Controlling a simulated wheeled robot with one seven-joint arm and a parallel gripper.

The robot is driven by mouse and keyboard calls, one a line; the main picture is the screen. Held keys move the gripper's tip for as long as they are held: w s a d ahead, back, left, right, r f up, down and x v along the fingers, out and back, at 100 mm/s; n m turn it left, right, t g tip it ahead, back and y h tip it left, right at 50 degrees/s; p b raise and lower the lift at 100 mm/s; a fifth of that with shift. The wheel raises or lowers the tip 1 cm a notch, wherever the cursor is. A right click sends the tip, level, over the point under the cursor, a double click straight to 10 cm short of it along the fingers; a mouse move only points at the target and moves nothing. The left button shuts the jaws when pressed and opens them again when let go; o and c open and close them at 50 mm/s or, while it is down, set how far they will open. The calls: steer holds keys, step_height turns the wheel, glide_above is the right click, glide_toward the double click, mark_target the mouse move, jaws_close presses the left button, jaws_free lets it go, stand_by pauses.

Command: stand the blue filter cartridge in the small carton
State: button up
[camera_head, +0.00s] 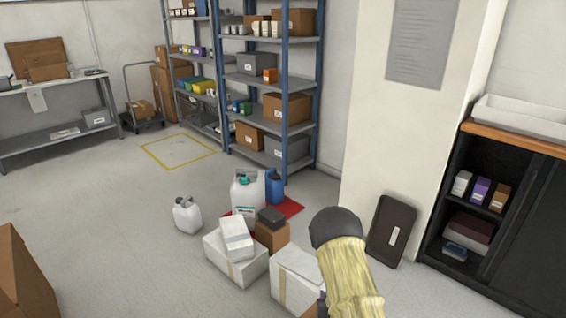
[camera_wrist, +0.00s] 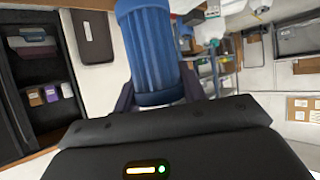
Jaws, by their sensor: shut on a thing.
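The blue filter cartridge (camera_wrist: 155,55) is a ribbed cylinder that fills the upper middle of the wrist view. My gripper (camera_wrist: 160,93) is shut on it, with a dark finger on each side near its collared end. The cartridge's other end runs out of the frame. In the head view my yellow-sleeved arm reaches in at the lower right, and neither the gripper nor the cartridge can be made out. I cannot tell which box is the small carton; a brown box (camera_head: 271,238) with a dark block on top stands among the floor boxes.
White boxes (camera_head: 236,262) crowd the floor left of my arm. Behind them a white jug (camera_head: 246,193) and a blue bottle (camera_head: 275,187) stand by a red mat (camera_head: 291,208). A dark tray (camera_head: 391,231) leans on the pillar. Floor at left is mostly clear.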

steer(key=s+r+p, duration=0.3)
steer(key=r+p, duration=2.3)
steer(key=r, duration=0.3)
steer(key=shift+r+p, duration=0.3)
steer(key=shift+r, duration=0.05)
steer(key=shift+s+f, duration=0.1)
steer(key=shift+s, duration=0.05)
steer(key=s+f, duration=0.4)
steer(key=f, duration=0.1)
steer(key=shift+f, duration=0.15)
steer(key=shift+s, duration=0.1)
